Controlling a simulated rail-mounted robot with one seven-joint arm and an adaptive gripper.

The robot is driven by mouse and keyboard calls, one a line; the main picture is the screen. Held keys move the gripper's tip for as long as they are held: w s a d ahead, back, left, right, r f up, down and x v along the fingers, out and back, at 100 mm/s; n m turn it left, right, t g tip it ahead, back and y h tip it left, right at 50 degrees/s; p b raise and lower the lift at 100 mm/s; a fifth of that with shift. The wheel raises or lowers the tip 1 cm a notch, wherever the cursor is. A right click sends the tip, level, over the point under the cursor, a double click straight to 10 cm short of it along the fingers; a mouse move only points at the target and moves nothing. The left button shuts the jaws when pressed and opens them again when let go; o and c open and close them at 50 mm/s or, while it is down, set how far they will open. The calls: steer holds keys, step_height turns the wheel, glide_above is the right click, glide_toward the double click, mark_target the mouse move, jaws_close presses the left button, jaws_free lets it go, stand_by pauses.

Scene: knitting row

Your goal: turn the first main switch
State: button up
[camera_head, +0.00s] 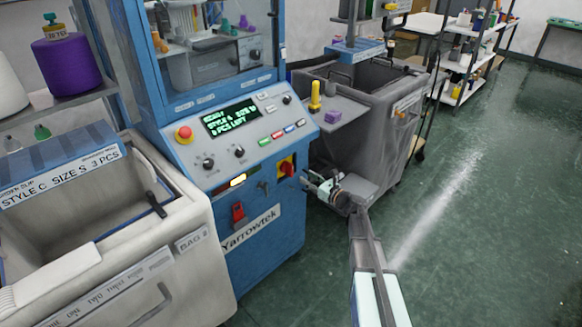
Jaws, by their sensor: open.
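The main switch (287,167), a red knob on a yellow plate, sits on the right part of the blue knitting machine's (262,205) front, below the control panel. My gripper (306,180) is small in the view, just right of and slightly below the switch, apart from it as far as I can tell. It is open and empty, its fingers pointing left toward the machine. The knob's exact angle is too small to read.
A red emergency button (184,134) and a lit display (231,119) are on the panel. A red lever (238,212) is lower left of the switch. A white bin (150,262) stands left; a grey bin (375,140) stands close behind my gripper. Green floor (470,240) is clear at right.

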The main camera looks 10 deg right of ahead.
mark_target(293, 169)
steer(key=p+x, duration=0.1)
steer(key=x, duration=0.9)
steer(key=shift+a+p, duration=0.1)
steer(key=shift+p, duration=0.2)
steer(key=shift+c, duration=0.4)
steer(key=shift+f, duration=0.1)
jaws_close()
